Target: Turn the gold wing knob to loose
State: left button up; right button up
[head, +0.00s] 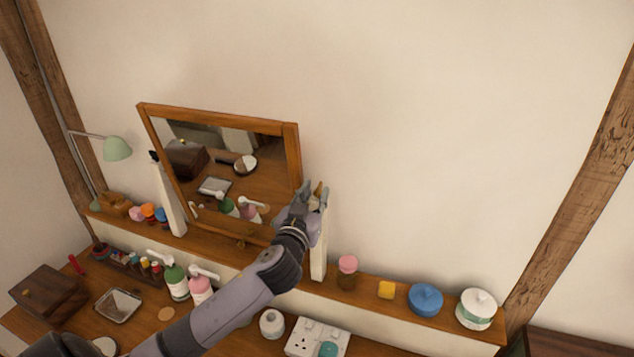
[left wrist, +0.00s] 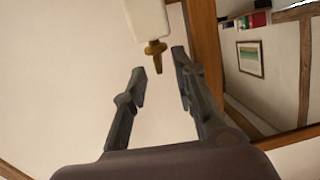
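The gold wing knob (head: 318,188) is at the top of the white right-hand post (head: 318,257), beside the wood-framed mirror (head: 292,150). In the left wrist view the knob (left wrist: 156,50) shows at the end of the white post (left wrist: 148,18), with its wing pointing toward the camera. My left gripper (head: 314,192) is at the knob. Its fingers are apart, one on each side of the knob in the left wrist view (left wrist: 159,63). A gap shows on both sides, and I see no contact. My right gripper is not in view.
The shelf holds a pink-lidded jar (head: 347,272), a yellow block (head: 386,289), a blue pot (head: 425,299) and a white lidded pot (head: 476,308). The wall right of the post is clear.

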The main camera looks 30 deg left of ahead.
aim_at(319, 191)
pick_arm(q)
jog(key=shift+x, duration=1.25)
jog(key=shift+f, duration=0.1)
grip_shut()
